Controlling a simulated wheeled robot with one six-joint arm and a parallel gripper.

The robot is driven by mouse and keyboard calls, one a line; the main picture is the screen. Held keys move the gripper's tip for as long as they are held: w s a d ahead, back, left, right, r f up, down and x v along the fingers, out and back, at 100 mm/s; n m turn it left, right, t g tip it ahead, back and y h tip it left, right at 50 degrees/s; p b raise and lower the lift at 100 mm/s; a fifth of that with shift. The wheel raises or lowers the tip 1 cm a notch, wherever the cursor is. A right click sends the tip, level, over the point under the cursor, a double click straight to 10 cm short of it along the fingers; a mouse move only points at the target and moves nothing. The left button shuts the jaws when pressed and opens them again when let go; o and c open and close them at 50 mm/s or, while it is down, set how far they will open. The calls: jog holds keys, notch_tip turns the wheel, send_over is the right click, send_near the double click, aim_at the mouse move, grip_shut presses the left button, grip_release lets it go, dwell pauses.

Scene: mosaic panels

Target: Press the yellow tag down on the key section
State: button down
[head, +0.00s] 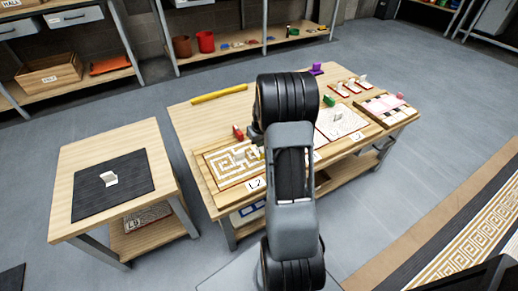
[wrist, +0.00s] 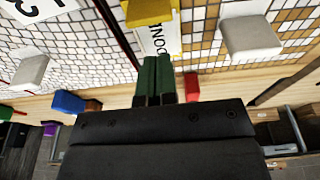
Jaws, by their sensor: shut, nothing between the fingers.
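My gripper (wrist: 153,62) is shut and empty, its two dark green fingertips side by side over the strip between two mosaic panels. The yellow tag (wrist: 148,12) is at the top edge of the wrist view, just beyond the fingertips and apart from them in the picture, partly cut off. It overlaps a white lettered label (wrist: 163,40). The key section (wrist: 290,22), with tan and white tiles, lies to the right in the wrist view. It shows as a meander panel (head: 220,172) on the table in the head view. My arm hides the gripper there.
A pale block (wrist: 250,37) is on the key section; another (wrist: 30,70) is on the white panel (wrist: 95,45). Red (wrist: 192,87) and blue (wrist: 68,102) blocks stand along the table edge. A yellow bar (head: 219,93) lies at the back. A side table (head: 140,145) stands left.

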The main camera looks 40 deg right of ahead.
jog(key=p+v, duration=0.1)
jog(key=v, duration=0.1)
jog(key=w+p+v, duration=0.1)
jog(key=p+v, duration=0.1)
jog(key=v, duration=0.1)
jog(key=shift+d+r, duration=0.1)
dwell(0.6)
jog(key=shift+m+g+y, duration=0.4)
jog(key=shift+m+g, duration=0.3)
jog(key=shift+m, duration=0.2)
jog(key=s, duration=0.1)
jog(key=s+a, duration=0.2)
jog(key=shift+s+a+f, duration=0.1)
jog(key=shift+s+f, duration=0.3)
jog(key=s+a+r+n+t+p, duration=0.1)
jog(key=s+a+r+p, duration=0.3)
jog(key=a+r+p, duration=0.3)
jog(key=s+a+r+n+p, duration=0.1)
jog(key=s+a+r+p, duration=0.4)
jog(key=r, duration=1.3)
jog(key=s+a+r+n+t+p, duration=0.1)
jog(key=s+a+r+p, duration=0.4)
jog(key=a+r+p, duration=0.4)
notch_tip(320, 180, up, 3)
jog(key=shift+r+n+t, duration=0.15)
jog(key=shift+n+t, duration=0.15)
